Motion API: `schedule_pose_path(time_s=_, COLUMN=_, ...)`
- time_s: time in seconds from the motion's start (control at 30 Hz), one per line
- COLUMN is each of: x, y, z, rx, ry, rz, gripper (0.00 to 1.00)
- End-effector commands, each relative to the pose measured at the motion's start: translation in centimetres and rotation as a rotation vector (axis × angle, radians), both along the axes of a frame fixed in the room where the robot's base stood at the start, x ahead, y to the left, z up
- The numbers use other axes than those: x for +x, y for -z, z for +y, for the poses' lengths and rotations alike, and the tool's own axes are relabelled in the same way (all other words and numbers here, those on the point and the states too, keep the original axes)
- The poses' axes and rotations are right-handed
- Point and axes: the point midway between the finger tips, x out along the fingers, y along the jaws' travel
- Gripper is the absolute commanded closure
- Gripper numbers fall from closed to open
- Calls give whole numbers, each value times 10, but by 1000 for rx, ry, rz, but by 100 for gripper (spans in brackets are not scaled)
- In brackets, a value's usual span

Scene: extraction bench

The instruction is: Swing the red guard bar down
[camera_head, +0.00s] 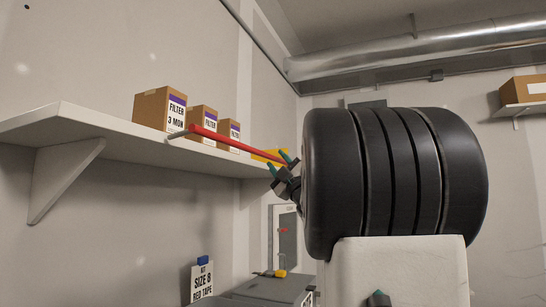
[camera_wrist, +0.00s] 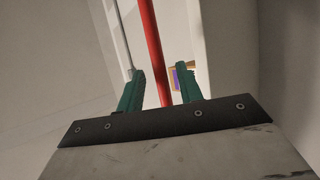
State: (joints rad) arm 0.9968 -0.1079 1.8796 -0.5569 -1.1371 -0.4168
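The red guard bar (camera_head: 228,143) shows in the head view as a long bar running from the shelf's front edge at the left down to the right, toward my gripper (camera_head: 279,162). In the wrist view the red bar (camera_wrist: 151,45) runs down from the top edge into the space between the two green fingers of my gripper (camera_wrist: 160,70). The fingers stand apart with a gap on either side of the bar, so the gripper is open. The bar's far end near the gripper is hidden, and I cannot tell how deep it sits between the fingers.
A white wall shelf (camera_head: 75,125) holds several brown filter boxes (camera_head: 160,108) behind the bar. A yellow item (camera_head: 266,155) is close to my gripper. A grey bench or box (camera_head: 270,288) stands below, beside a "SIZE 8 RED TAPE" sign (camera_head: 202,283). A duct (camera_head: 420,52) runs overhead.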

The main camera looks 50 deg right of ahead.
Motion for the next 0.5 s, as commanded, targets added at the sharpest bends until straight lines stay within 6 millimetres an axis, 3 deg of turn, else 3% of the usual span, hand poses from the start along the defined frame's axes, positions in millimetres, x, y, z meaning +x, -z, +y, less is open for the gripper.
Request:
schedule_pose_path(time_s=0.2, x=22, y=-20, z=-7, rx=1, ry=-1, rz=0, gripper=64)
schedule_pose_path(time_s=0.5, x=29, y=-27, z=-9, rx=2, ry=1, rz=0, gripper=64)
